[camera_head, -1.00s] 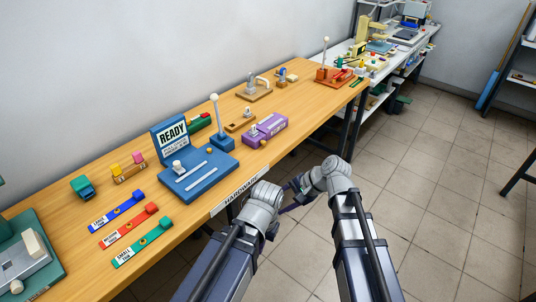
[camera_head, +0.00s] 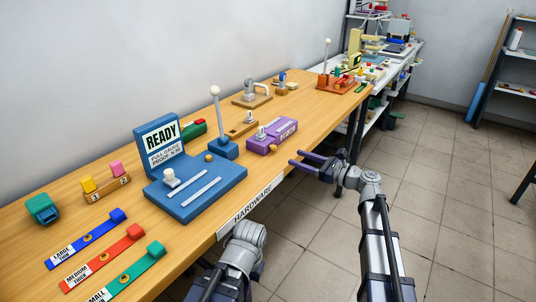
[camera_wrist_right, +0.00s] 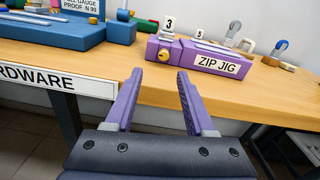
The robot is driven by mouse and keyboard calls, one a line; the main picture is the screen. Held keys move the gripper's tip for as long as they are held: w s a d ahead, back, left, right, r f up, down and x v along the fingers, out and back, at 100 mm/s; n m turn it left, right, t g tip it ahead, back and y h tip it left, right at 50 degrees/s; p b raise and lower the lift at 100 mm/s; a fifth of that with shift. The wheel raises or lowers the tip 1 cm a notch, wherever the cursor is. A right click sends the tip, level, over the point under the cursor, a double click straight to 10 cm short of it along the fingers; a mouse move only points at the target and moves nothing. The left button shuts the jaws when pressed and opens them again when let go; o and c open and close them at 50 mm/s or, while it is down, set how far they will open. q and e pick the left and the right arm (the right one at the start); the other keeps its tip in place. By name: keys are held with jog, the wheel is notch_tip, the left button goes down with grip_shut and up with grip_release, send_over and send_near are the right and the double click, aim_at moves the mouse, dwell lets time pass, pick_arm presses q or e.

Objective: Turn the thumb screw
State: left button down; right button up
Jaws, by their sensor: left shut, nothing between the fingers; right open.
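A purple block labelled ZIP JIG (camera_wrist_right: 216,64) stands at the front edge of the bench. It also shows in the head view (camera_head: 268,138). A round yellow knob, which looks like the thumb screw (camera_wrist_right: 164,55), is on its near end face in the right wrist view. My right gripper (camera_head: 296,157) is open and empty, just off the bench edge, with its fingers pointing at the block. In the right wrist view the knob lies beyond the gap between the fingertips (camera_wrist_right: 160,73), apart from them. Only links of my left arm show; its fingers are not visible.
A blue READY stand (camera_head: 205,190) with a white-topped lever is left of the jig. Coloured gauge strips (camera_head: 103,257) lie further left. An orange fixture (camera_head: 338,80) stands towards the far end. The bench edge carries a HARDWARE label (camera_head: 252,207). Open floor is to the right.

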aim_at(276, 148)
jog(key=x, duration=0.8)
jog(key=shift+w, duration=0.4)
grip_shut()
dwell(0.3)
